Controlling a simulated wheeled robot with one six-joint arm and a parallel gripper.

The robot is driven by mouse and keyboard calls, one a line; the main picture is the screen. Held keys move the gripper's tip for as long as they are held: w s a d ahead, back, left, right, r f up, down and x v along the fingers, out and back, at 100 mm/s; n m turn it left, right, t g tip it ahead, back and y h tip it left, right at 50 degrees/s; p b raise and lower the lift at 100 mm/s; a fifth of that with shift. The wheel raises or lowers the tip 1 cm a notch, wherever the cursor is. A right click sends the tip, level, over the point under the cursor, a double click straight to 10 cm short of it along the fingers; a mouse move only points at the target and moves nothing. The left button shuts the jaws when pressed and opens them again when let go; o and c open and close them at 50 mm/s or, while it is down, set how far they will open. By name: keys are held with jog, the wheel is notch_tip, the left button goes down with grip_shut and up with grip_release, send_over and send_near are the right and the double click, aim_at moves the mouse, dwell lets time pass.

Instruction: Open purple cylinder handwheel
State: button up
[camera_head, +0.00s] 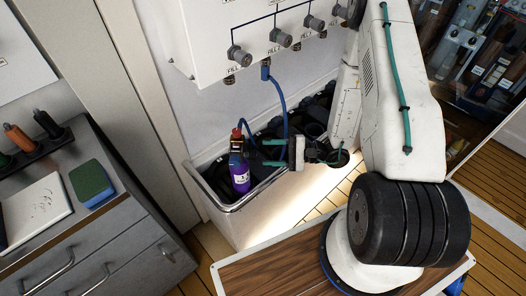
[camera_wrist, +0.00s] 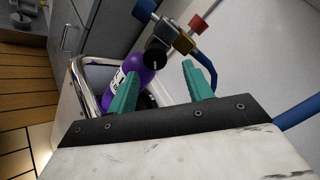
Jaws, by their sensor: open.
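The purple cylinder (camera_head: 239,176) stands in a white bin with a metal rail; it also shows in the wrist view (camera_wrist: 122,97), partly behind a finger. A black round handwheel (camera_wrist: 155,59) is on its valve, beside a brass-coloured fitting (camera_wrist: 183,42) and a red knob (camera_wrist: 198,24). In the head view the valve top (camera_head: 237,147) looks small and dark. My gripper (camera_head: 268,153) has two green fingers, open and empty, pointing left at the valve. In the wrist view the handwheel appears between and beyond the fingertips (camera_wrist: 160,73); I cannot tell the exact gap.
The bin rail (camera_head: 262,191) runs in front of the cylinder. A blue hose (camera_head: 284,105) hangs from the white fill panel (camera_head: 225,30) to the valve. Other dark cylinders (camera_head: 313,112) stand to the right. A grey drawer cabinet (camera_head: 120,240) is at left.

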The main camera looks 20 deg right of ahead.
jog(key=shift+v, duration=1.7)
jog(key=s+r+n+g+h, duration=0.2)
jog(key=s+r+n+h, duration=0.2)
jog(key=r, duration=0.8)
jog(key=s+a+r+n+g+h, duration=0.1)
jog(key=s+r+n+h, duration=0.3)
jog(key=r, duration=0.8)
jog(key=s+r+n+g+h, duration=0.3)
jog(key=s+r+n+h, duration=0.1)
jog(key=s+r+h, duration=0.4)
notch_tip(320, 180, up, 5)
jog(key=shift+s+a+f+n, duration=0.15)
jog(key=shift+s+n, duration=0.25)
jog(key=shift+s, duration=0.85)
